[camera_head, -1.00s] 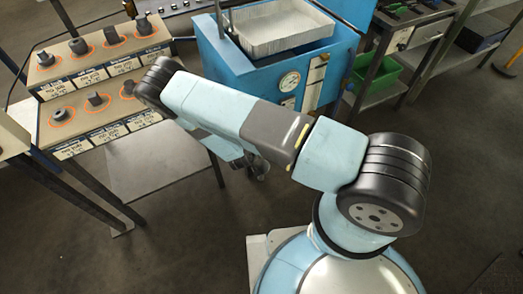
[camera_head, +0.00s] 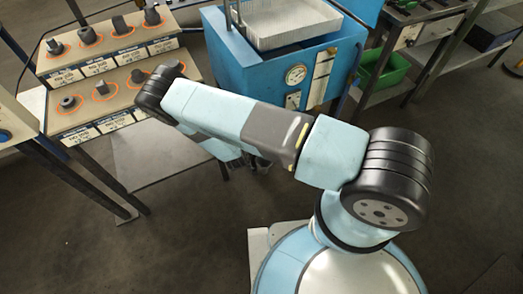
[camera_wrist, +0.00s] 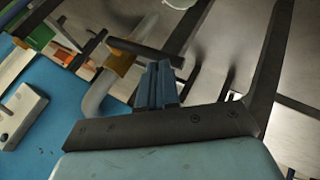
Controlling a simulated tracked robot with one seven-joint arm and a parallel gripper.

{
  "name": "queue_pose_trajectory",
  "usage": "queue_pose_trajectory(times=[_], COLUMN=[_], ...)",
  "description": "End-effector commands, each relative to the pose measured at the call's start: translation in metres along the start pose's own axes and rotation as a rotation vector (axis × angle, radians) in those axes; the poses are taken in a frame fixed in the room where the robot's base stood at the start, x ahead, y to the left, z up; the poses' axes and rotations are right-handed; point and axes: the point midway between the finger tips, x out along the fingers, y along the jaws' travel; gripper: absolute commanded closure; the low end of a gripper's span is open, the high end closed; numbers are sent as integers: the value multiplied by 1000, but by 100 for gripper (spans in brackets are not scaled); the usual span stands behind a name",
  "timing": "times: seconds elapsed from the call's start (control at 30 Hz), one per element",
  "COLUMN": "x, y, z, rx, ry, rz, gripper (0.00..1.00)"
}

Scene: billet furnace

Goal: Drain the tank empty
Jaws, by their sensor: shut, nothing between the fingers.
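The tank (camera_head: 250,66) is a blue box at the top centre of the head view, with a round gauge (camera_head: 296,74) and a pale level strip (camera_head: 321,78) on its front. In the wrist view its blue wall (camera_wrist: 50,115) is at left. A grey elbow pipe (camera_wrist: 97,98) comes off it into a brass-coloured fitting (camera_wrist: 120,59), with a dark bar, perhaps a handle, beside it. My gripper (camera_wrist: 158,68) is shut and empty, seemingly just right of the fitting; contact cannot be told. In the head view my arm mostly hides it.
A white basket (camera_head: 285,24) sits on the tank. A stepped rack (camera_head: 132,96) with several dark parts stands at left. A workbench (camera_head: 425,27) with a green bin (camera_head: 384,70) stands at right. In the wrist view a white rim (camera_wrist: 180,3) shows at the top edge. Floor at lower left is clear.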

Motion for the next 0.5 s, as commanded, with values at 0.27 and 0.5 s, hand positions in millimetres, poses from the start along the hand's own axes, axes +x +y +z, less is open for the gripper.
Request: queue_pose_trajectory(times=[0.27,0.5], x=[6,-14], y=[9,20], z=[5,-3], rx=[-1,2], ry=[-9,-5], rz=[14,12], gripper=[100,100])
